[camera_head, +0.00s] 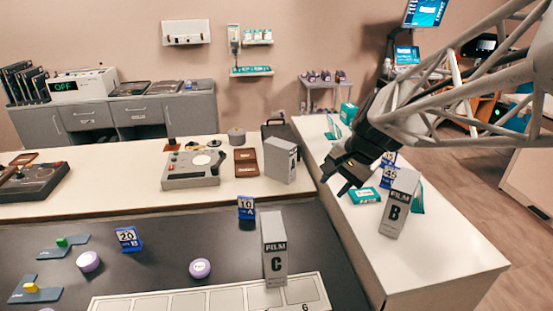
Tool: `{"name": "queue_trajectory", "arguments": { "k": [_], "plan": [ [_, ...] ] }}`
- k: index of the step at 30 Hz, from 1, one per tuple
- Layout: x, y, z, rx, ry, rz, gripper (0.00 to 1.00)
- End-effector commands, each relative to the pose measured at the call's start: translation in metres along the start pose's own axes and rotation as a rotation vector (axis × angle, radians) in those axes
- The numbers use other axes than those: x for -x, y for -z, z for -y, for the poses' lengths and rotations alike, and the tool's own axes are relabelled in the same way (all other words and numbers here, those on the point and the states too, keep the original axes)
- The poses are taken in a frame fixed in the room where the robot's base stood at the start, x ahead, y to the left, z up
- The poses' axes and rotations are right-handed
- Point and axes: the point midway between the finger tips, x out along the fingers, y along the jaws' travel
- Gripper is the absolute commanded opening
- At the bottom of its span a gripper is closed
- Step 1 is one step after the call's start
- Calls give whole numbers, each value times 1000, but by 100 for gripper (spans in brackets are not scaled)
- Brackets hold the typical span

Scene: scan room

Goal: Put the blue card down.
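Several blue cards with white number panels are in view. One marked 10 A (246,207) and one marked 20 B (129,239) stand upright on the dark table. One that seems to read 45 (389,178) stands on the white side counter, with another blue card (389,158) just behind it. My gripper (337,184) is above the left edge of the side counter, left of these two cards and apart from them. Its dark fingers look spread, with no card visible between them. My wrist may hide part of the counter behind it.
A grey FILM B box (399,203) and a teal box (365,196) stand on the side counter (445,255), whose front is clear. A FILM C box (274,250) stands by the pale marked strip (150,303). Purple-topped round containers (200,268) sit on the dark table.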

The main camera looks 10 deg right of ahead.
Motion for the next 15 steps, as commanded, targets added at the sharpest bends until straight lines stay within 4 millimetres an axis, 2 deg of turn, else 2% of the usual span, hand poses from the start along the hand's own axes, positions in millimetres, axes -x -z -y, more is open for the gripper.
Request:
{"name": "queue_trajectory", "arguments": {
  "k": [1,6,12,15],
  "plan": [
    [2,-19,-5,70,-26,-11,38],
    [7,-70,-30,309,-124,-49,38],
    [10,-118,-64,575,-233,-91,38],
    [11,-133,-78,678,-277,-108,38]
  ]
}}
